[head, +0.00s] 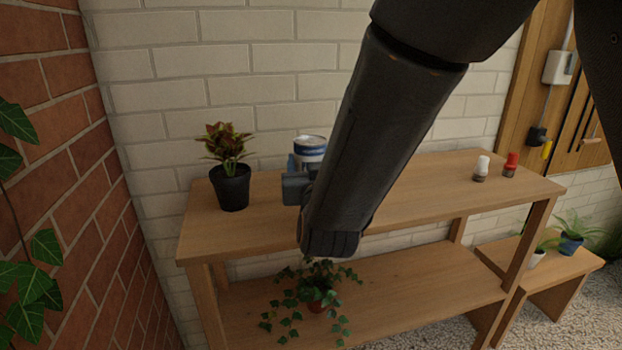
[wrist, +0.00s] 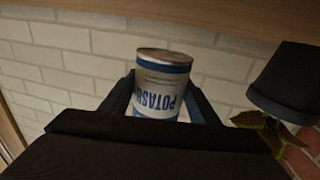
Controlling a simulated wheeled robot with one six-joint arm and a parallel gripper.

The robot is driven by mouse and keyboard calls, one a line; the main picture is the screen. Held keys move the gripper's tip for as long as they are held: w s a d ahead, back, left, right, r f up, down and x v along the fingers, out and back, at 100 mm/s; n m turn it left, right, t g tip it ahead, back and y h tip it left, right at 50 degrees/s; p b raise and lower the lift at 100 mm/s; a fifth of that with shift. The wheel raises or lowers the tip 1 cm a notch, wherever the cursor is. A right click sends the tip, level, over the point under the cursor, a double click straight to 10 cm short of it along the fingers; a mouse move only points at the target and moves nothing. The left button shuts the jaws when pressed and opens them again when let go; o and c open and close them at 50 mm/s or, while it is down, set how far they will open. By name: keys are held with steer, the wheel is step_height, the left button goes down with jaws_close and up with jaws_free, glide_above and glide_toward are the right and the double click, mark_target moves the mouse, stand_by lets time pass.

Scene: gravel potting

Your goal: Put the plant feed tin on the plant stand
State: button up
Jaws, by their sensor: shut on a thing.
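The plant feed tin (head: 311,146) is white and blue with a pale lid, near the back wall at the left part of the wooden bench. In the wrist view, which is upside down, the tin (wrist: 163,80) shows blue lettering. My gripper (wrist: 160,105) is shut on its sides, one finger on each side. The tin appears upright and a little above the bench top. In the head view my gripper (head: 299,178) and arm hide its lower part. A low wooden stand with plants (head: 580,263) is at the right; I cannot tell whether it is the plant stand.
A potted red-green plant (head: 232,185) stands left of the tin and shows close by in the wrist view (wrist: 288,85). The two-level bench (head: 430,200) holds a white bottle (head: 481,168) and a red one (head: 511,165) at right. Trailing ivy (head: 315,295) sits on its lower shelf.

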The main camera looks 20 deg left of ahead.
steer(key=shift+w+f, duration=0.15)
steer(key=shift+f, duration=1.8)
steer(key=shift+f, duration=0.2)
steer(key=o, duration=1.3)
steer(key=shift+o, duration=0.2)
steer(key=shift+r, duration=0.25)
steer(key=p+v, duration=0.1)
steer(key=v, duration=1.1)
steer(key=shift+f, duration=0.1)
